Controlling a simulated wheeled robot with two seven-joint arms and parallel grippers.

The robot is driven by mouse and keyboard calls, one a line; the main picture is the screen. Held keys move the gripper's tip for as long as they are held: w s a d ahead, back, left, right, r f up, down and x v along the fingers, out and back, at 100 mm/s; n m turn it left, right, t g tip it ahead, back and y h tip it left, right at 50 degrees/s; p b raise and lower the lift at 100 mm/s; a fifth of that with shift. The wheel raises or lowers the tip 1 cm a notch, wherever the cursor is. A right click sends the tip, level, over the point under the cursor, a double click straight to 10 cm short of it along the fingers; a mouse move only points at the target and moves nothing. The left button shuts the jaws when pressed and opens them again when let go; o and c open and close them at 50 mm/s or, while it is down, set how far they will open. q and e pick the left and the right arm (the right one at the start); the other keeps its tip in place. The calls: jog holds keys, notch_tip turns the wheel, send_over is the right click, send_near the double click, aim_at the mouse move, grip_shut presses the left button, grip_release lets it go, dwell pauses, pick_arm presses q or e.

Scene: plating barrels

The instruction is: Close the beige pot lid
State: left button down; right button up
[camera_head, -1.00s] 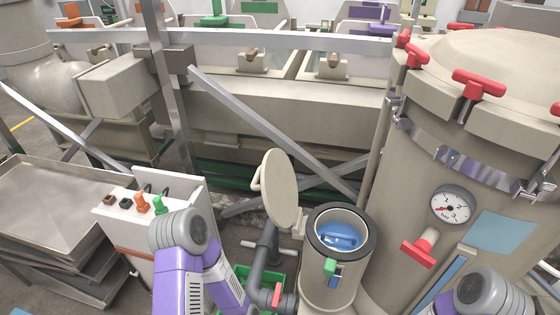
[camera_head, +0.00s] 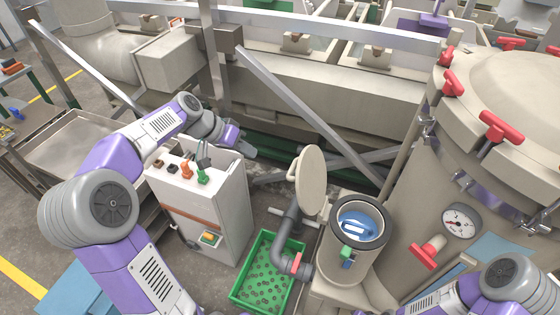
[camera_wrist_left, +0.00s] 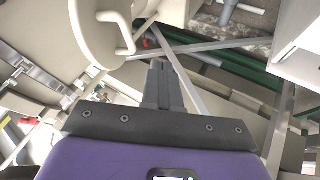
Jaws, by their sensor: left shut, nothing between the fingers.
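The beige pot (camera_head: 340,262) stands right of centre in the head view, its mouth uncovered, with blue material inside. Its round beige lid (camera_head: 312,182) stands upright on the pot's left, with a bar handle on its left face. In the left wrist view the lid (camera_wrist_left: 92,28) and its handle (camera_wrist_left: 122,34) are at the upper left. My left gripper (camera_head: 248,151) is shut and empty, left of the lid and apart from it. Its closed fingers show in the left wrist view (camera_wrist_left: 160,72). My right arm shows at the lower right; its gripper is out of sight.
A white control box (camera_head: 215,213) with knobs stands below my left forearm. A green crate (camera_head: 238,294) and a grey pipe (camera_head: 290,228) are by the pot. A large tank (camera_head: 455,180) with red clamps stands right. A diagonal metal bar (camera_head: 300,110) runs behind the lid.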

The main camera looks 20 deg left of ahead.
pick_arm(q)
jog(key=w+d+f, duration=0.4)
jog(key=d+f, duration=0.2)
jog(key=d, duration=0.2)
jog(key=shift+s+r, duration=0.1)
jog(key=shift+r, duration=0.05)
